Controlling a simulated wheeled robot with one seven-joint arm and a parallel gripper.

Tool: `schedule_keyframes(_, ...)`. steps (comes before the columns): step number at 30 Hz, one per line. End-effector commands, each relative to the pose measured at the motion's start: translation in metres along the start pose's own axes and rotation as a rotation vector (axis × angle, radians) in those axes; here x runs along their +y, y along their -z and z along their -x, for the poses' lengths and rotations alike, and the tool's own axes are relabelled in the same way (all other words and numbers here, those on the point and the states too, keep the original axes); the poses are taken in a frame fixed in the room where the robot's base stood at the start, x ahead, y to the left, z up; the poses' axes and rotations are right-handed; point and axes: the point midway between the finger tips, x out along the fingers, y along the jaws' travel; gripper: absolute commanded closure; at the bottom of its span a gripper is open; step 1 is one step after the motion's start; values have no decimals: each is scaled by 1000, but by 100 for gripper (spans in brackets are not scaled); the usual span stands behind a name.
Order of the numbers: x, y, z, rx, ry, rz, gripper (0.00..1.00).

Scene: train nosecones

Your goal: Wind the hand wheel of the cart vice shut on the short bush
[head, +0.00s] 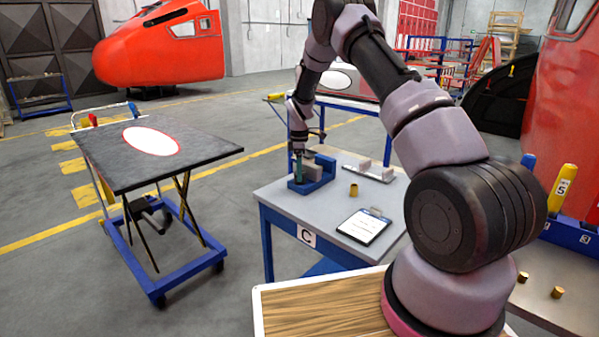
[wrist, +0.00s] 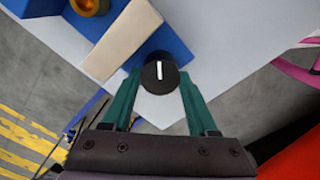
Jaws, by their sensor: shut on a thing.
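The cart vice (head: 318,178) is blue with grey jaws and sits on the grey top of the table marked C. In the wrist view its blue body and pale grey jaw block (wrist: 122,40) show at upper left. A brass bush (wrist: 88,6) shows at the top edge beside the blue body, partly cut off. The hand wheel (wrist: 160,74) is a black round knob with a white line, pointing nearly straight up in the picture. My gripper (head: 298,170) is at the vice's left end. Its teal fingers (wrist: 158,88) are shut on the wheel from both sides.
Another brass bush (head: 353,190) stands on the tabletop, right of the vice. A clipboard (head: 364,227) lies near the table's front edge, and a grey flat piece (head: 368,172) lies behind. A blue lift cart (head: 160,245) with a dark top stands left, across a floor gap.

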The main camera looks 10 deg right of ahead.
Motion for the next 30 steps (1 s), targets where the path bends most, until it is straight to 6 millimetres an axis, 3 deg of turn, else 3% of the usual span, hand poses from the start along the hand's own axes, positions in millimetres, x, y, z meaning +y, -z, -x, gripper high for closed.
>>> schedule_keyframes(12,1,0,1,1,-2,-162,96)
schedule_keyframes(26,1,0,1,1,-2,-175,96)
schedule_keyframes(27,1,0,1,1,-2,-175,33)
schedule_keyframes(29,1,0,1,1,-2,-175,11)
schedule_keyframes(30,1,0,1,1,-2,-175,11)
